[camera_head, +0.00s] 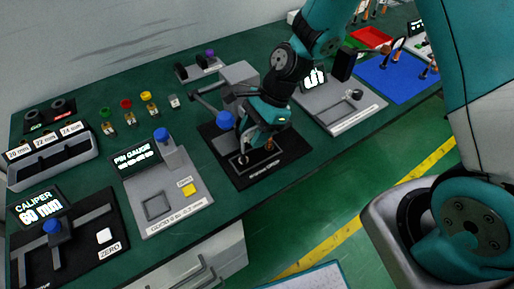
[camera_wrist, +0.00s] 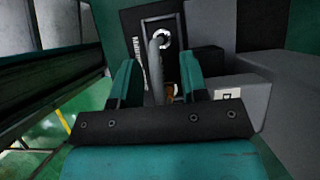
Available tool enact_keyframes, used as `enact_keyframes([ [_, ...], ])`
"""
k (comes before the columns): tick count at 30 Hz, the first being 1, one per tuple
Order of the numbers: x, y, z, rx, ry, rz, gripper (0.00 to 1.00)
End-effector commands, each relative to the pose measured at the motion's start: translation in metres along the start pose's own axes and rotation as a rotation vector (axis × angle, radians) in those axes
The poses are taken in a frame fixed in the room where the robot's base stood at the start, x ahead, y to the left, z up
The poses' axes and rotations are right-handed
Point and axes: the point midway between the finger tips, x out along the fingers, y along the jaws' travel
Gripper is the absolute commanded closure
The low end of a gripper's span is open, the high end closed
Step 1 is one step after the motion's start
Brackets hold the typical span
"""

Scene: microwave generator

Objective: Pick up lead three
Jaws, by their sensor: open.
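No lead marked three can be read in either view. Several small dark pieces with orange parts, possibly leads, lie on the blue mat (camera_head: 398,88) at the right back in the head view. My gripper (camera_head: 257,146) is low over a black fixture (camera_head: 284,171) and points down. In the wrist view my gripper (camera_wrist: 160,85) has its two teal fingers apart. A grey rod-like part (camera_wrist: 154,65) and a small orange piece (camera_wrist: 169,91) show between them. I cannot tell whether the fingers touch either one. The wrist hides the lower ends.
A grey press-like block (camera_head: 239,74) with a blue knob (camera_head: 225,119) stands close beside my gripper. The pin gauge station (camera_head: 150,205) and caliper (camera_head: 100,215) are left. A display unit (camera_head: 345,117) is right. A red tray (camera_head: 371,38) is at the back.

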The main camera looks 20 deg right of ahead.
Motion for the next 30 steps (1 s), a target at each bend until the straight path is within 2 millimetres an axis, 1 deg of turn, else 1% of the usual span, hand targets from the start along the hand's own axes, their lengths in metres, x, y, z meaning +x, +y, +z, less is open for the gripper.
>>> enact_keyframes([
  [6, 0.001, 0.000, 0.000, -0.001, 0.000, -0.001, 0.60],
  [7, 0.001, 0.000, 0.000, -0.001, 0.000, -0.001, 0.64],
  [8, 0.001, 0.000, 0.000, -0.001, 0.000, -0.001, 0.71],
  [9, 0.001, 0.000, 0.000, -0.001, 0.000, -0.001, 0.80],
  [12, 0.001, 0.000, 0.000, -0.001, 0.000, -0.001, 1.00],
  [23, -0.001, 0.000, 0.001, -0.001, 0.000, -0.002, 1.00],
  [26, -0.005, -0.001, 0.003, -0.002, 0.000, -0.002, 1.00],
  [29, -0.015, -0.001, 0.009, -0.003, 0.000, -0.004, 1.00],
  [30, -0.022, -0.001, 0.013, -0.003, 0.001, -0.006, 1.00],
])
